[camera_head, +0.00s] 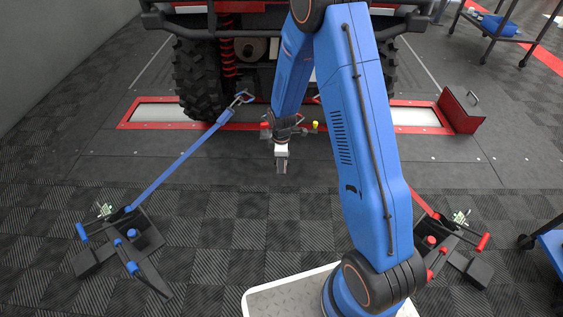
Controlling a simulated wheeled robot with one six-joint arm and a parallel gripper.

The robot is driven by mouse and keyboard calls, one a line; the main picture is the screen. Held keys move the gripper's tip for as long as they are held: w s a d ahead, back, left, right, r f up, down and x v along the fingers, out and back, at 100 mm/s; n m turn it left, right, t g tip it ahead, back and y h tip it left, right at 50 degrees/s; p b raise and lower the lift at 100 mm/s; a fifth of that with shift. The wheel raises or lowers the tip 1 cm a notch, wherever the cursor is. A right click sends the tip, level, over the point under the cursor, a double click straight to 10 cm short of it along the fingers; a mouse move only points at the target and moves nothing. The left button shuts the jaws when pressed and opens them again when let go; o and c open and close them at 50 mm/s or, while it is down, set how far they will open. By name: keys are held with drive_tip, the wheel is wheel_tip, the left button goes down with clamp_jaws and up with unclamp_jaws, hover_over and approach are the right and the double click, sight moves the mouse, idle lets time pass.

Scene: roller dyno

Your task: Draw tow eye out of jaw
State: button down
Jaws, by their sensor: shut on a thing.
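My gripper (282,167) hangs pointing down in the middle of the view, over the dark floor in front of the vehicle. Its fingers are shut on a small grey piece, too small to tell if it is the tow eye. A blue strap (180,165) runs taut from the left floor anchor (142,232) up to a metal hook end (240,98) near the vehicle's left wheel. My gripper is to the right of that hook, apart from it. I cannot make out a separate jaw; my arm hides the vehicle's middle.
A right floor anchor (455,250) with red handles is partly behind my arm. Floor between the anchors is mostly clear.

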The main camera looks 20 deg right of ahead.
drive_tip(key=s+a+r, duration=0.2)
drive_tip(key=s, duration=0.5)
drive_tip(key=shift+s+a+r, duration=0.15)
drive_tip(key=shift+s, duration=0.05)
idle(0.8)
idle(0.4)
